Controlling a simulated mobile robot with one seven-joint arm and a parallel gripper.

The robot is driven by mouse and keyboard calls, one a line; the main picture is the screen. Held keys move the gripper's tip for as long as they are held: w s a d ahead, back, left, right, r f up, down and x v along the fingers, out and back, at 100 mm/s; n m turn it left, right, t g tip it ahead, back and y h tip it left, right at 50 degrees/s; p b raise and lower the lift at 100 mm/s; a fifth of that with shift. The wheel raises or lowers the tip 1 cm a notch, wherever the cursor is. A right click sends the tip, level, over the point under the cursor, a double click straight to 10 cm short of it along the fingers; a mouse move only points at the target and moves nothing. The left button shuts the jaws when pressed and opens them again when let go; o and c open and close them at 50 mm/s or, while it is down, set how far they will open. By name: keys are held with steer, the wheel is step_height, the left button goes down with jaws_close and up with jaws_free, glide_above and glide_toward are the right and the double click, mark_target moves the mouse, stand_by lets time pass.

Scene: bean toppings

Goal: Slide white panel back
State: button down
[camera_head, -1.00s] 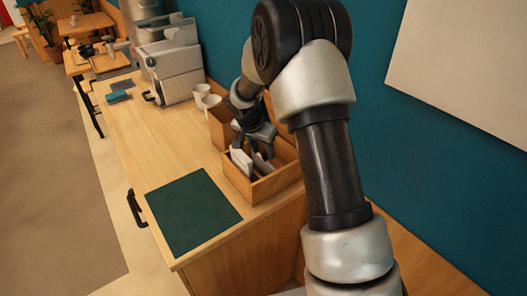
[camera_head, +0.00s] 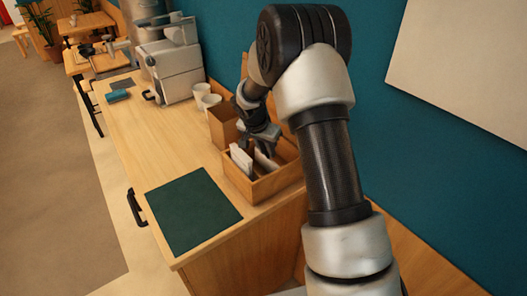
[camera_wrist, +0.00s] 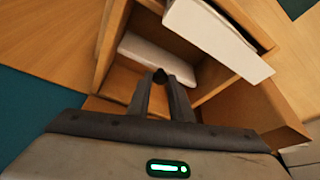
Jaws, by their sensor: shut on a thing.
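Two white panels stand in a wooden open box on the counter: a left panel (camera_head: 240,159) and a right panel (camera_head: 265,160). In the wrist view one white panel (camera_wrist: 150,52) lies just beyond my fingertips, and another white panel (camera_wrist: 215,40) stands closer at the upper right. My gripper (camera_wrist: 160,76) reaches down into the wooden box (camera_head: 262,190), its fingers brought together at the lower edge of the farther panel. It is shut on a white panel, though the contact is hard to make out. My gripper (camera_head: 268,143) also shows above the box's back part.
A taller wooden box (camera_head: 222,127) and white cups (camera_head: 207,98) stand behind the box. A dark green mat (camera_head: 193,212) lies in front of it. A coffee machine (camera_head: 168,65) stands farther back. The teal wall is close on the right; the counter's left middle is clear.

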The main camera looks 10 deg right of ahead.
steer(key=d, duration=0.1)
steer(key=w+d, duration=0.1)
steer(key=d, duration=0.1)
steer(key=shift+w, duration=0.15)
steer(key=c, duration=1.6)
jaws_free()
steer(key=shift+r, duration=0.1)
steer(key=shift+b+v, duration=0.45)
steer(key=shift+v, duration=8.25)
